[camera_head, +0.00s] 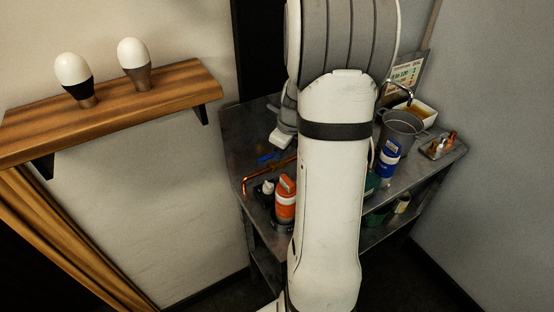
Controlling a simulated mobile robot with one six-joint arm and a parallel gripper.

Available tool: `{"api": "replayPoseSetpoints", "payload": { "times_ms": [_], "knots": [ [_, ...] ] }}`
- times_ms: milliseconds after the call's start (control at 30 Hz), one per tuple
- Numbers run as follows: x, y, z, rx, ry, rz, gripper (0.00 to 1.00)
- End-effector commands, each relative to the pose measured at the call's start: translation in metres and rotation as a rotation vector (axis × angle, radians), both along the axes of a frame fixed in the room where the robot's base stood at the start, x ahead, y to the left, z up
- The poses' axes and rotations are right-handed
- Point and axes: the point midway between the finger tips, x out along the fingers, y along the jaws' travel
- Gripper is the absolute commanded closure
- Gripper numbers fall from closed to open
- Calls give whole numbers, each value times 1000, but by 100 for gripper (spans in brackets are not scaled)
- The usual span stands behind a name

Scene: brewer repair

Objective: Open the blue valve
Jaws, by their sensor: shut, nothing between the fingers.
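The blue valve (268,158) is a small blue handle beside a copper pipe (262,174) on the left part of the metal table. My gripper (279,142) is at the far end of my arm, just above and right of the blue valve. It looks apart from the valve, though the exact gap is hard to tell. It is shut and holds nothing. My white arm crosses the middle of the picture and hides the centre of the table and whatever lies right of the pipe.
An orange bottle (286,202) stands in front of the pipe. A blue bottle (389,161), a grey pot (403,126) and a small tray of bits (440,146) are on the right side. A wooden shelf (150,92) with two bulbs juts from the left wall.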

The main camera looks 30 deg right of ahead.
Motion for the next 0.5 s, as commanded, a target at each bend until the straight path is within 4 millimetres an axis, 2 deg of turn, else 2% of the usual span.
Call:
{"api": "replayPoseSetpoints", "payload": {
  "times_ms": [100, 200, 333, 500],
  "knots": [
    [-5, -1, 24, -3, -5, -1, 100],
    [-8, -2, 37, -2, -4, -1, 100],
    [-11, -2, 48, -1, -2, -1, 100],
    [-12, -2, 52, 0, 0, -1, 100]
  ]
}}
